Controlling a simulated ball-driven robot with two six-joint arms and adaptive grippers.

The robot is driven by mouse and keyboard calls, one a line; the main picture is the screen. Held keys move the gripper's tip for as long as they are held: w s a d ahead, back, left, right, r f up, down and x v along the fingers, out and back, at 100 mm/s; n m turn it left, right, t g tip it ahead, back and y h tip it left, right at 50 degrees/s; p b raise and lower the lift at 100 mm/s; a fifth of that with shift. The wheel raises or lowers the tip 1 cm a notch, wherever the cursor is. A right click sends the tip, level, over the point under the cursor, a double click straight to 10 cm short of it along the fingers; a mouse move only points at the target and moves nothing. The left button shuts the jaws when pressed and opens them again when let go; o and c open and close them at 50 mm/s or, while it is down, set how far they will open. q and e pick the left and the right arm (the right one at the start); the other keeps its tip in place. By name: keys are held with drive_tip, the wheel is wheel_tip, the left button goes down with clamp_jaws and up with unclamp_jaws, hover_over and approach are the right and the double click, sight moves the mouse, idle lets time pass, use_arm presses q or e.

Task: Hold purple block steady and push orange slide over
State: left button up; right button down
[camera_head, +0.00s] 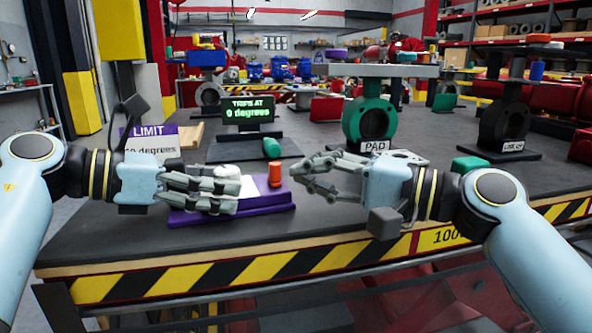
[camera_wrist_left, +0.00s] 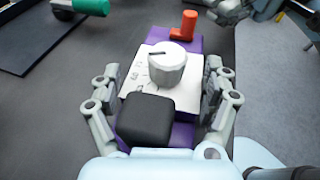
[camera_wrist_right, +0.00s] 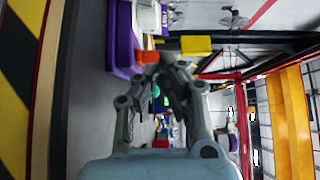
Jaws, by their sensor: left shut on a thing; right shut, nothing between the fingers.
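The purple block (camera_head: 279,196) lies flat on the bench, with a white top plate carrying a white knob (camera_wrist_left: 168,62) and a black part (camera_wrist_left: 146,118). The orange slide (camera_head: 275,170) stands upright at the block's right end; it also shows in the left wrist view (camera_wrist_left: 184,27). My left gripper (camera_head: 232,190) is shut on the block, with one finger along each side. My right gripper (camera_head: 300,172) is shut and empty, its fingertips just right of the orange slide. In the right wrist view the orange slide (camera_wrist_right: 148,57) is close to the fingertips; contact cannot be told.
Behind the block stands a display (camera_head: 248,111) reading "TRIPS AT 0 degrees". A purple LIMIT sign (camera_head: 152,139) stands at left. A green valve body labelled PAD (camera_head: 371,122) and a dark one (camera_head: 507,118) stand at right. The bench's striped front edge is near.

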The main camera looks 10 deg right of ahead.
use_arm(q)
drive_tip(key=shift+f, duration=0.6)
use_arm(e)
drive_tip(key=shift+x, duration=1.25)
use_arm(q)
drive_tip(key=shift+c, duration=0.3)
use_arm(e)
drive_tip(key=shift+w+f, duration=0.1)
drive_tip(key=shift+w, duration=0.95)
drive_tip(key=v, duration=1.4)
drive_tip(key=shift+s, duration=0.15)
use_arm(q)
drive_tip(key=o, duration=0.8)
drive_tip(key=shift+w+r, duration=0.1)
